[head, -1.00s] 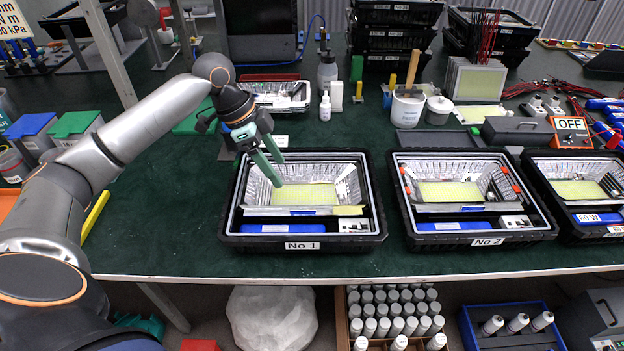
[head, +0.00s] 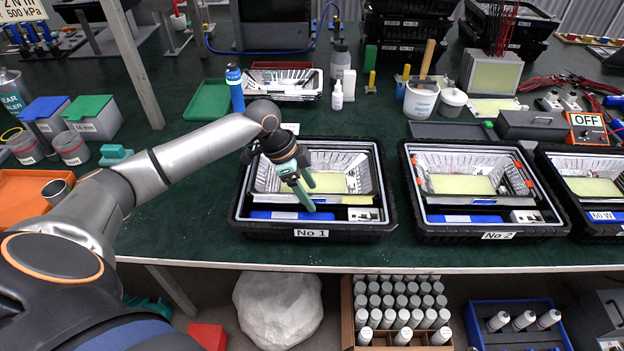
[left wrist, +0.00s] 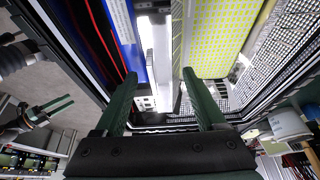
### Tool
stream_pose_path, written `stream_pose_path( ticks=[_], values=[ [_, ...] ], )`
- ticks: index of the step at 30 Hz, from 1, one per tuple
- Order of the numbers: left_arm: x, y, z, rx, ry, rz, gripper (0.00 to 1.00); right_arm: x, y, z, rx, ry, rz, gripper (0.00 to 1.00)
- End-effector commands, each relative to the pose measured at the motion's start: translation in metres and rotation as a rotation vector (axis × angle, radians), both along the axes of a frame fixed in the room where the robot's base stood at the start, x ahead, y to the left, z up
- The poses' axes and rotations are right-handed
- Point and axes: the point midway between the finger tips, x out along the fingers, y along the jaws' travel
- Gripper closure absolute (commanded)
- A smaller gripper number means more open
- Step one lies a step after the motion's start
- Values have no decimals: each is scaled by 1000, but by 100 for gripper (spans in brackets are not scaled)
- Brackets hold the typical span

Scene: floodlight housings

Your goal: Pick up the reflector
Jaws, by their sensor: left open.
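The reflector (head: 335,160) is a silvery faceted tray with sloping walls, inside the crate marked No 1 (head: 372,233). A yellow LED board (head: 332,182) lies within it. Its faceted wall also shows at the right of the left wrist view (left wrist: 291,62). My left gripper (head: 311,196) is open over the front part of this crate, pointing down. In the left wrist view its green fingers (left wrist: 160,76) are apart, with a pale strip between and beyond them. Contact cannot be told. My right gripper (left wrist: 52,110) shows small at the left of that view.
A blue driver box (head: 285,215) and a small white terminal block (head: 364,214) lie along the crate's front. Crate No 2 (head: 495,235) stands to the right, with another beyond. A white paint bucket (head: 420,100) stands behind.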

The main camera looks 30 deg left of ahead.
Motion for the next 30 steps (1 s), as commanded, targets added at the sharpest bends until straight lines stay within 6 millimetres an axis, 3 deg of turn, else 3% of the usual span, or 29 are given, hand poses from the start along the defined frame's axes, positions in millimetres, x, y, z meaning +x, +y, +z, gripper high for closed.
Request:
stream_pose_path(
  ticks=[6,24,30],
  values=[
    [0,0,-1,0,-1,0,30,1,0,1,0,-2,0,40],
    [0,0,-1,1,1,0,97,1,0,1,1,-3,0,40],
    [0,0,-1,0,1,0,100,1,0,1,1,-3,0,40]
  ],
)
